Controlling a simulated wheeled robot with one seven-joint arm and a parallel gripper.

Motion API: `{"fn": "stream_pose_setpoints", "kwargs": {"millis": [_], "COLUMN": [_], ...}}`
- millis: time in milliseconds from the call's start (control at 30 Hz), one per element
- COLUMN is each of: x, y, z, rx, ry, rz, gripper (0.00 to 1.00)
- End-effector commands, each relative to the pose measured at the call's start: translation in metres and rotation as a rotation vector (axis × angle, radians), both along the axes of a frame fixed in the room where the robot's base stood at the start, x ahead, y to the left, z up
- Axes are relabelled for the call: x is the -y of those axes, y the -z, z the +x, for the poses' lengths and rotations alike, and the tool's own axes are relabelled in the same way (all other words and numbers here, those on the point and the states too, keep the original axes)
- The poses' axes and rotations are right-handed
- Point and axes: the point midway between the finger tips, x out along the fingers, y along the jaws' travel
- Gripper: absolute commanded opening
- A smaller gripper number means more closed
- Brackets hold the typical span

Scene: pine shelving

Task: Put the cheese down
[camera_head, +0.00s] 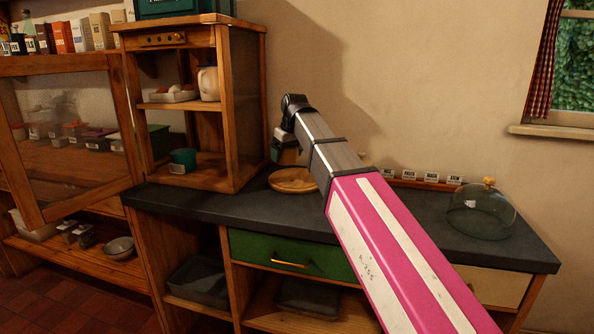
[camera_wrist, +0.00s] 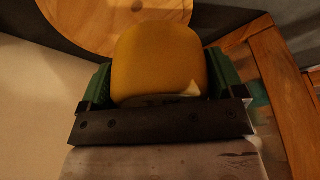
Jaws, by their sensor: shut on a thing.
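The cheese (camera_wrist: 158,62) is a yellow, rounded block in the wrist view. My gripper (camera_wrist: 158,75) is shut on it, with a green finger on each side. In the head view my gripper (camera_head: 285,152) is above the dark counter, near the wooden cabinet, and my arm hides most of it and the cheese. A round wooden board (camera_head: 293,180) lies on the counter below my gripper. It also shows in the wrist view (camera_wrist: 90,22), beyond the cheese. A glass dome with a wooden knob (camera_head: 481,212) stands at the counter's right end.
The open-shelved wooden cabinet (camera_head: 241,110) stands close left of my gripper, holding a white jug (camera_head: 208,83) and a teal pot (camera_head: 183,160). Small labelled blocks (camera_head: 430,178) line the wall.

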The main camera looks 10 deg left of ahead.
Motion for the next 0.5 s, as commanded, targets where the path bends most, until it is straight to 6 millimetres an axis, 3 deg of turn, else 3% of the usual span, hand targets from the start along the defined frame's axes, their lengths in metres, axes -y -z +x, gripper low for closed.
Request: {"fn": "stream_pose_setpoints", "kwargs": {"millis": [233,500], "x": [0.019,0.027], "y": [0.027,0.039], "z": [0.043,0.057], "rx": [-0.001,0.0], "ry": [0.002,0.0], "rz": [0.001,0.001], "gripper": [0.49,0.49]}}
